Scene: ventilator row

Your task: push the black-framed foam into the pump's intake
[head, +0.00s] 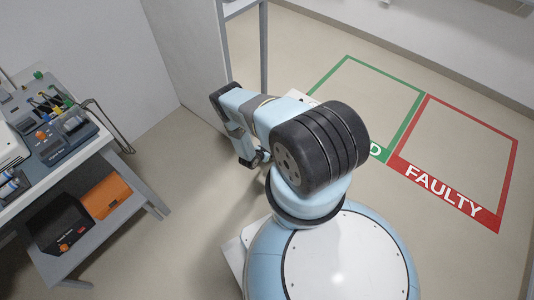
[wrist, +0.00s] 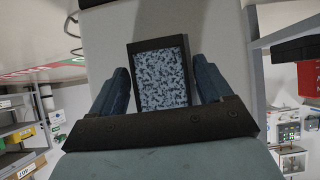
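The black-framed foam (wrist: 162,78) shows in the wrist view as a speckled grey-blue pad in a black rectangular frame. It sits between the two dark blue fingers of my gripper (wrist: 160,66), which appear to press on its left and right sides. In the head view my arm's end points to the upper left, over open floor, and I cannot make out the foam there. I cannot pick out the pump's intake in either view.
A bench (head: 80,160) at the left of the head view carries several devices. Its lower shelf holds a black box (head: 62,238) and an orange case (head: 106,196). A pale partition (head: 190,50) stands behind my arm. A red FAULTY floor square (head: 460,160) lies at right.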

